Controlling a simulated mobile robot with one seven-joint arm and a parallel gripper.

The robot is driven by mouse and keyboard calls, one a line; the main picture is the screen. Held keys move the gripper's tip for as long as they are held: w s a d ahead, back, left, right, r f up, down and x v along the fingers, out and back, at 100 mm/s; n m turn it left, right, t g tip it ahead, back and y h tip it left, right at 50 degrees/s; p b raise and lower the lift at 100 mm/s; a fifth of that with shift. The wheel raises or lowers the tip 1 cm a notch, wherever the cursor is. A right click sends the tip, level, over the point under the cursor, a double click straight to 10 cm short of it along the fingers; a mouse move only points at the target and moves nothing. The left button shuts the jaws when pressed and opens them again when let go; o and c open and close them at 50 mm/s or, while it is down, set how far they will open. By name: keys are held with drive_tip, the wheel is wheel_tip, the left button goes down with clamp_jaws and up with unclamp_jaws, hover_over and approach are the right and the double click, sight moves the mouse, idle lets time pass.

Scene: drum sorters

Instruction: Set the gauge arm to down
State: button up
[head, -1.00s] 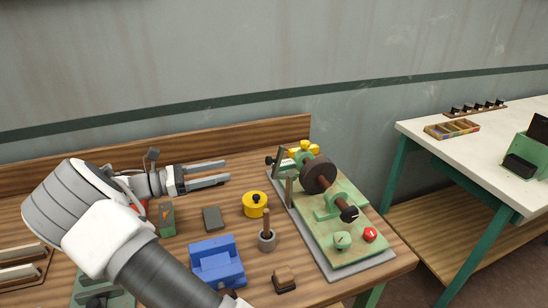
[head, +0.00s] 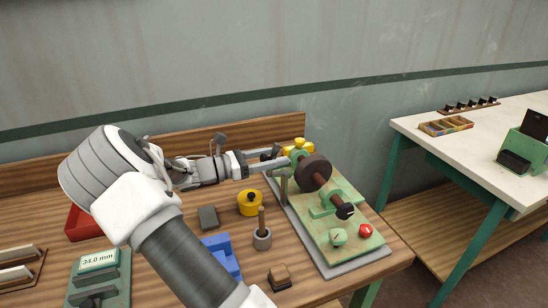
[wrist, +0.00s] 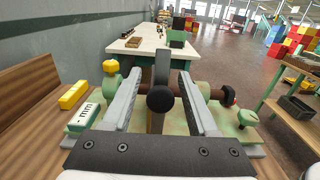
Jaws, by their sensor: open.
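A green machine (head: 345,240) with a dark brown drum (head: 314,170) on a shaft stands on the right end of the bench. At its near-left side is an upright grey bar (wrist: 162,62) with a black ball knob (wrist: 160,98), seen in the wrist view; it looks like the gauge arm. A short post (head: 284,188) stands below it. My gripper (head: 286,156) is open at this bar; in the wrist view its fingers (wrist: 158,76) lie on either side of the bar and knob. In the head view the fingers hide most of the bar.
A yellow pot (head: 250,203), a grey cup with a wooden handle (head: 262,238), a dark block (head: 208,217) and a blue holder (head: 222,255) lie left of the machine. Red (head: 366,230) and green (head: 338,236) knobs sit on its front. A white table (head: 480,135) stands right.

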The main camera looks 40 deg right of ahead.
clamp_jaws()
idle(0.3)
idle(1.2)
